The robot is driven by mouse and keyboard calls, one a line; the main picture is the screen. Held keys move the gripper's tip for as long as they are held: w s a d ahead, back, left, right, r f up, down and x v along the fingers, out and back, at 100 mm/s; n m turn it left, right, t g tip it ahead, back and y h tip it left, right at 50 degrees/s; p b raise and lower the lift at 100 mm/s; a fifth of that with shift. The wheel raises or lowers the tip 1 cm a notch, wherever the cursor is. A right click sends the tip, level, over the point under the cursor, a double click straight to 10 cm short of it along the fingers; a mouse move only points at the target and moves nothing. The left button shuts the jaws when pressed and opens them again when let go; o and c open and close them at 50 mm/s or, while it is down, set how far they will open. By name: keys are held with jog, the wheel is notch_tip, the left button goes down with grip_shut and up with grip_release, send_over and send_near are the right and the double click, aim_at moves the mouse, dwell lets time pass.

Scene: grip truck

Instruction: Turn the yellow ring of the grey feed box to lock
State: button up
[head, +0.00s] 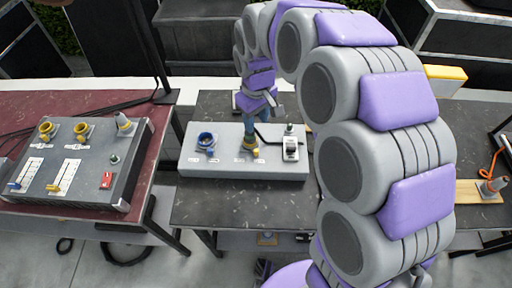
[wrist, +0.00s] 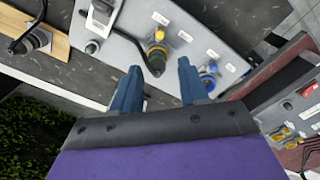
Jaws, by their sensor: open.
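The light grey feed box (head: 225,168) lies on the dark table. Its yellow ring (head: 251,148) sits near the middle of the top, around a plug. In the wrist view the yellow ring (wrist: 157,50) shows just beyond and between my fingertips. My gripper (head: 252,130) points down over the ring, with its blue fingers apart. In the wrist view my gripper (wrist: 160,72) is open, and nothing is clearly held. The fingers partly hide the ring in the head view, and I cannot tell whether they touch it.
A black cable (wrist: 128,40) runs close by. A darker console (head: 85,165) stands left. An orange-cabled plug (head: 492,186) stands right.

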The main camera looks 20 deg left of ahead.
aim_at(256, 149)
notch_tip(256, 149, down, 14)
jog(key=b, duration=0.3)
jog(key=shift+a+f, duration=0.1)
jog(key=shift+f, duration=0.05)
grip_shut()
dwell(0.4)
